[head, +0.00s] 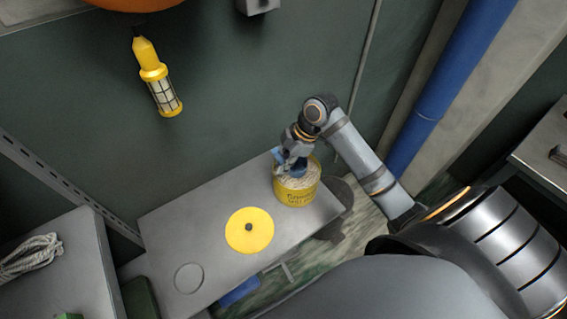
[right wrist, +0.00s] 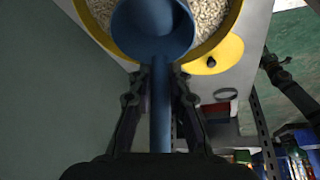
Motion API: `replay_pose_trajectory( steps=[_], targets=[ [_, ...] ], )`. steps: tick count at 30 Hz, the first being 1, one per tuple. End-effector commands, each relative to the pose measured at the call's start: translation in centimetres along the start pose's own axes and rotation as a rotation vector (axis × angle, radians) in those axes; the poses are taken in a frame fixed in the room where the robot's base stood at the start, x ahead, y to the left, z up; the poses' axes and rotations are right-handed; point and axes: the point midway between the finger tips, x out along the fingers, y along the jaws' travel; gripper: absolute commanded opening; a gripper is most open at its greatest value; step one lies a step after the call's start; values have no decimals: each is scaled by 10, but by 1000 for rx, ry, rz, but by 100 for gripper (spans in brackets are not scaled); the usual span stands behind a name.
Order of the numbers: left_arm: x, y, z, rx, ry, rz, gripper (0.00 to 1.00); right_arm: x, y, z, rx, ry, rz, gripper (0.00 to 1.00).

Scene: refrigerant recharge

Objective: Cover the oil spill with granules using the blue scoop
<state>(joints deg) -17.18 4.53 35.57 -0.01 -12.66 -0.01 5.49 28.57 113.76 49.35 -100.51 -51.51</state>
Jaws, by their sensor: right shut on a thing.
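The blue scoop (right wrist: 153,25) is held by its handle in my right gripper (right wrist: 160,75), which is shut on it. In the right wrist view its bowl is over the yellow bucket (right wrist: 232,22) of pale granules (right wrist: 209,14). In the head view my right gripper (head: 292,152) is above the yellow bucket (head: 297,194), and a bit of the blue scoop (head: 298,167) shows at the granules. I cannot tell whether the scoop touches the granules or holds any. The oil spill cannot be made out.
The bucket stands on a grey bench (head: 200,220) beside a round yellow lid (head: 249,231) with a black knob. A yellow lamp (head: 157,80) hangs at the wall. Coiled rope (head: 30,254) lies on the left cabinet.

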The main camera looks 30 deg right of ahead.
Motion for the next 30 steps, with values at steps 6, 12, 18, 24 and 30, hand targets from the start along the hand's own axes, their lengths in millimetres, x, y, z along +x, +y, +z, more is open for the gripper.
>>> replay_pose_trajectory(
  steps=[6,12,18,24,30],
  targets=[
    [-1,0,0,0,1,0,43,-1,0,0,0,0,0,0],
    [-1,0,0,0,1,0,43,-1,0,0,0,0,0,0],
    [0,0,0,0,1,0,43,0,0,0,0,0,0,0],
    [1,0,0,0,1,0,43,2,0,1,0,0,0,0],
    [2,0,0,0,1,0,43,5,0,2,1,0,0,0]
  ],
)
